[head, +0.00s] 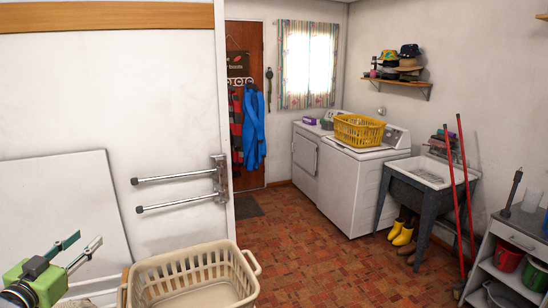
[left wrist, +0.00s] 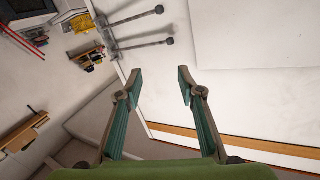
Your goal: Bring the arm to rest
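My left gripper (head: 88,241) is at the lower left of the head view, with its green body and teal fingers in front of the white wall. Its two fingers are spread apart with nothing between them. The left wrist view also shows the left gripper (left wrist: 159,76) open and empty, its fingertips apart. It touches nothing that I can see. My right gripper is in neither view. The utility tub (head: 432,172) stands on dark legs at the right, far from my left gripper.
A beige laundry basket (head: 190,268) is close, right of my left gripper. A metal two-bar rack (head: 180,190) juts from the wall above it. A washer (head: 360,185) with a yellow basket (head: 358,130) stands farther back. The tiled floor (head: 320,255) is open in the middle.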

